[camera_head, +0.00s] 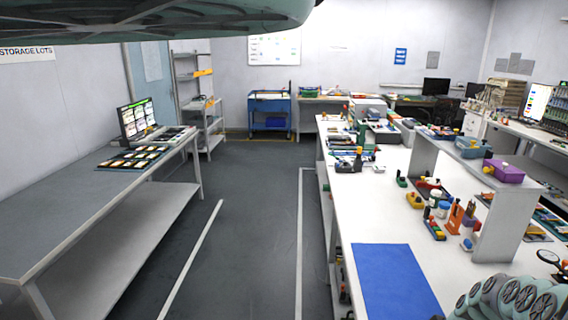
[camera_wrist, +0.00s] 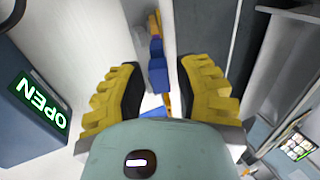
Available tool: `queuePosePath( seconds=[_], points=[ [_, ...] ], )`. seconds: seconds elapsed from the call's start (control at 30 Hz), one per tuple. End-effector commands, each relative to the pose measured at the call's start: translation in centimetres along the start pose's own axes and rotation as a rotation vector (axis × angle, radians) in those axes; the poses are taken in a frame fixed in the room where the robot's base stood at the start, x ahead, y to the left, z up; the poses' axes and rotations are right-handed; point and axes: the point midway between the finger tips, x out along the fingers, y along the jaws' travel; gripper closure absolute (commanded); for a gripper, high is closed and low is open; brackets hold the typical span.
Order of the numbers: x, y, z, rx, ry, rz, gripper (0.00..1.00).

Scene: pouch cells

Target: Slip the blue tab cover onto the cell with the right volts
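A dark blue mat or tray (camera_head: 104,165) with several small pale, dark-framed pieces, perhaps the pouch cells, lies on the grey bench at left in the head view. They are too small for any voltage to be read. I cannot pick out the blue tab cover with certainty in either view. My gripper (camera_wrist: 160,88) shows in the wrist view with its yellow, black-padded fingers wide apart. Small blue blocks (camera_wrist: 157,68) show in the gap, seemingly beyond the fingers rather than held. The gripper is not visible in the head view.
A lit screen (camera_head: 138,118) stands behind the mat. The grey bench (camera_head: 70,222) is bare in front. A dark floor aisle (camera_head: 245,225) separates it from the white bench (camera_head: 350,215), with a blue mat (camera_head: 395,282) and clutter. An OPEN sign (camera_wrist: 42,103) shows at wrist-view left.

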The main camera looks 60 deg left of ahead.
Motion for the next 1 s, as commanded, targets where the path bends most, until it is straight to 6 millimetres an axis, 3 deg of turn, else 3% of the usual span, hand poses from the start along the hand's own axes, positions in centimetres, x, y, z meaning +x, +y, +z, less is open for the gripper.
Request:
queuePosePath(
  seconds=[0.27, 0.57, 1.0],
  points=[
    [0.0, 0.0, 0.0, 0.000, 0.000, 0.000, 0.97],
    [-0.2, 0.0, 0.0, 0.001, 0.001, 0.000, 1.00],
    [-2.3, 0.0, 0.0, 0.002, 0.002, 0.000, 1.00]
  ],
)
